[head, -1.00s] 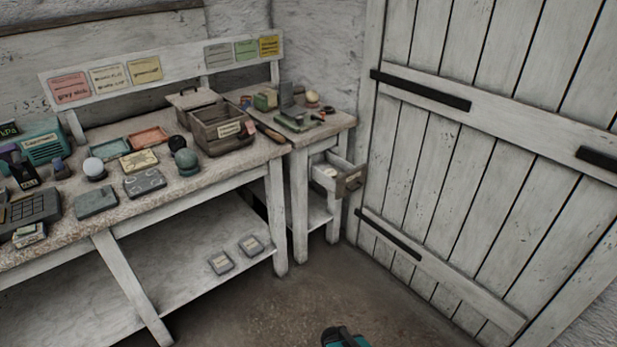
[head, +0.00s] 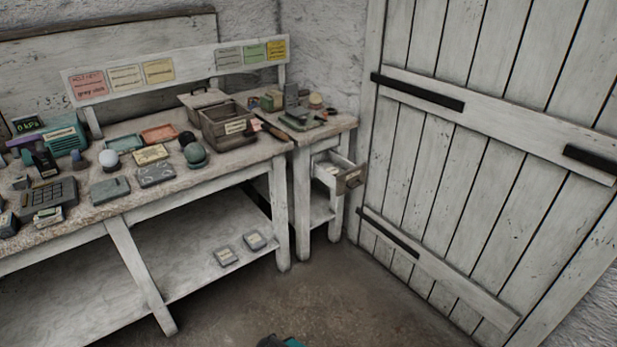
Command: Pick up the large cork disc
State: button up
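I cannot make out a large cork disc in the head view. The objects on the benches are small at this distance, and a cork disc among them cannot be told apart. A dark and teal piece at the bottom edge, right of the bench legs, looks like part of my own arm. My gripper's fingers do not show.
A long workbench (head: 85,207) holds a wooden box (head: 226,127), pale and green spheres, trays and devices. A smaller side table (head: 342,124) has an open drawer (head: 340,172). A plank door (head: 480,170) stands at right. The floor (head: 330,300) in front is clear.

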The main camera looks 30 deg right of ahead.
aim_at(333, 171)
jog(key=u, duration=0.1)
jog(key=i, duration=1)
jog(key=u, duration=0.15)
jog(key=k, duration=0.9)
jog(key=z, duration=0.15)
jog(key=i, duration=0.35)
